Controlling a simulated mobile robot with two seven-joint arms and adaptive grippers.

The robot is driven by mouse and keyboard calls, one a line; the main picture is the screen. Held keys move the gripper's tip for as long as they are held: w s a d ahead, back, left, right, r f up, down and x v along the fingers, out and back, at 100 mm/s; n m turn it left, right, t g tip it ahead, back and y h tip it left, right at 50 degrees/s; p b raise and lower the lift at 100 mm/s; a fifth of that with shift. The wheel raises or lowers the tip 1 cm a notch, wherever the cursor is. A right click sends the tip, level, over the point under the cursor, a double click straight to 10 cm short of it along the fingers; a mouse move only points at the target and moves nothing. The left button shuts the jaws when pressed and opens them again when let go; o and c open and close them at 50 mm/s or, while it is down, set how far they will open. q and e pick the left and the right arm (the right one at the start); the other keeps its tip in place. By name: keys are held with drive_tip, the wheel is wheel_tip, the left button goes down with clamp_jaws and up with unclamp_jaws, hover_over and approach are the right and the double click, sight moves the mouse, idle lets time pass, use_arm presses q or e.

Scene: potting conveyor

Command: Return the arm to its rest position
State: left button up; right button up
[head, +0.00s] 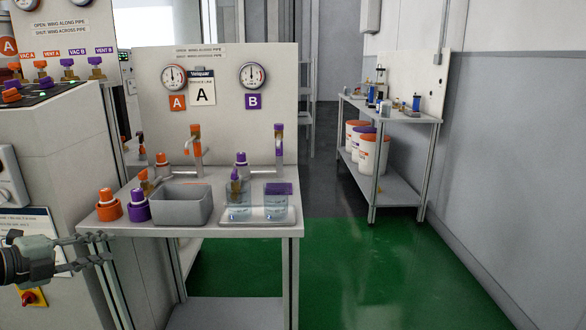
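My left gripper (100,247) comes in from the left edge, in front of the left end of the near table (250,231). Its two fingers point right with a gap between them and nothing visible in it. It is at about the height of the tabletop, clear of the items on it. My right gripper is not in view.
The near table bears a grey basin (181,205), a tray (258,221) with two clear containers, and orange and purple caps. A control cabinet (50,125) stands at left. A shelf table (395,117) with white buckets is at back right. Green floor (370,275) is clear.

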use_arm(q)
drive_tip(key=s+d+f+n+g+y, duration=0.1)
drive_tip(key=s+f+n+y, duration=0.6)
drive_tip(key=f, duration=0.5)
drive_tip(key=s+d+f+n+g+y, duration=0.1)
drive_tip(key=s+f+n+y, duration=0.2)
drive_tip(key=s+f+n, duration=0.55)
drive_tip(key=s+d+f+n+g+h, duration=0.1)
drive_tip(key=s+d+f+n+g, duration=0.2)
drive_tip(key=s+d+f, duration=0.3)
drive_tip(key=s+d+f+n+g+h, duration=0.1)
drive_tip(key=s+d+f+n+g, duration=0.2)
drive_tip(key=s+d+f, duration=0.3)
drive_tip(key=d+f+g, duration=0.1)
drive_tip(key=d, duration=0.4)
drive_tip(key=shift+s+d+f+g+h+p, duration=0.15)
drive_tip(key=shift+d+f+g+h+p, duration=0.15)
drive_tip(key=shift+g+p, duration=0.1)
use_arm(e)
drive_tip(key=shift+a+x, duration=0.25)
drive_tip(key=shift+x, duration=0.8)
use_arm(q)
drive_tip(key=shift+n, duration=0.25)
